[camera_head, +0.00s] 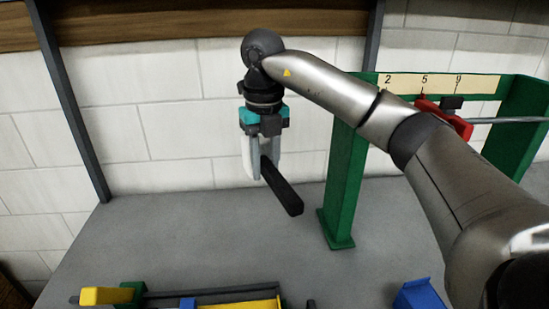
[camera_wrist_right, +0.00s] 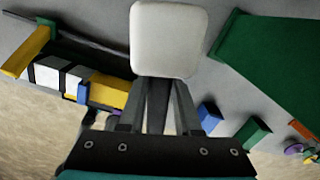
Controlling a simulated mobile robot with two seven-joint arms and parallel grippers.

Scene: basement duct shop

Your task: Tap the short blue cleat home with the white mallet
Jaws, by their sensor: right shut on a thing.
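My right gripper (camera_head: 265,168) points down, high above the grey bench, and is shut on the white mallet. The mallet's dark handle (camera_head: 285,195) slants down to the right from the fingers. Its pale head (camera_head: 246,157) shows partly beside the fingers, and in the right wrist view the white head (camera_wrist_right: 168,40) covers the space beyond the fingertips. A small blue piece (camera_head: 188,303), likely the short blue cleat, sits along the dark rail at the bottom edge, partly cut off. It also seems to show in the right wrist view (camera_wrist_right: 83,93). My left gripper is out of view.
A green frame (camera_head: 343,190) with a numbered strip (camera_head: 440,83) and a red slider (camera_head: 445,117) stands at the right. A yellow block (camera_head: 105,296) is at the rail's left end. A blue block (camera_head: 420,294) lies at lower right. The middle of the bench is clear.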

